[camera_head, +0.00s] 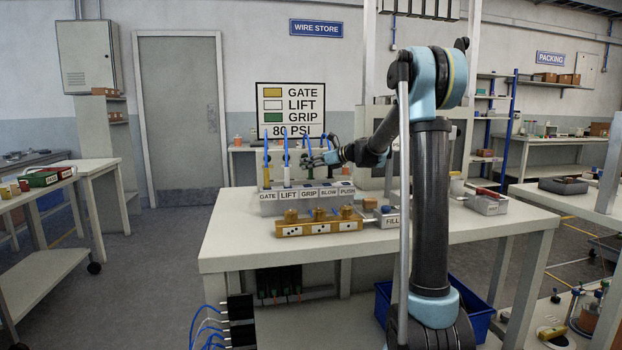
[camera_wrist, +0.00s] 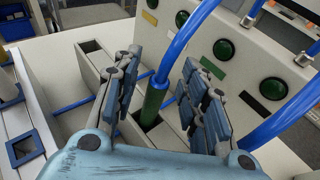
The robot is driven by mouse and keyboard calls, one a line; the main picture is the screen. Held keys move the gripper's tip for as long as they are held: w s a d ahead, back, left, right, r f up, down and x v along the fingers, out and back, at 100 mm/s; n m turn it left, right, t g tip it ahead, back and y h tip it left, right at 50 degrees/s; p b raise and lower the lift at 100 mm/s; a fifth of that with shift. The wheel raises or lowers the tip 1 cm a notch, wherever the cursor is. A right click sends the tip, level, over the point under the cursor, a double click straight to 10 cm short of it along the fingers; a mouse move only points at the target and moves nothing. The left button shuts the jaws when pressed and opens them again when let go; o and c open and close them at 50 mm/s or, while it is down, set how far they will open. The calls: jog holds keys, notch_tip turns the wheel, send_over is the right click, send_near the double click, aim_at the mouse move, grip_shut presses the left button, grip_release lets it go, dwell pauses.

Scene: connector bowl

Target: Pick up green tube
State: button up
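The green tube (camera_wrist: 153,102) stands in a slot of a pale holder in the wrist view, with a blue hose (camera_wrist: 172,55) rising from its top. My gripper (camera_wrist: 160,72) is open, with one finger on each side of the tube and a visible gap to both fingers. In the head view, my gripper (camera_head: 326,158) is at the GRIP slot of the labelled holder (camera_head: 275,208). The green tube (camera_head: 309,172) shows there beside the fingers. A yellow tube (camera_head: 267,174) and a white tube (camera_head: 286,174) stand in the GATE and LIFT slots.
A brass block with knobs (camera_head: 318,228) lies in front of the holder on the table (camera_head: 235,250). A sign (camera_head: 290,110) stands behind. In the wrist view, a panel with green round ports (camera_wrist: 224,50) and more blue hoses is close to the fingers.

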grip_shut()
dwell(0.3)
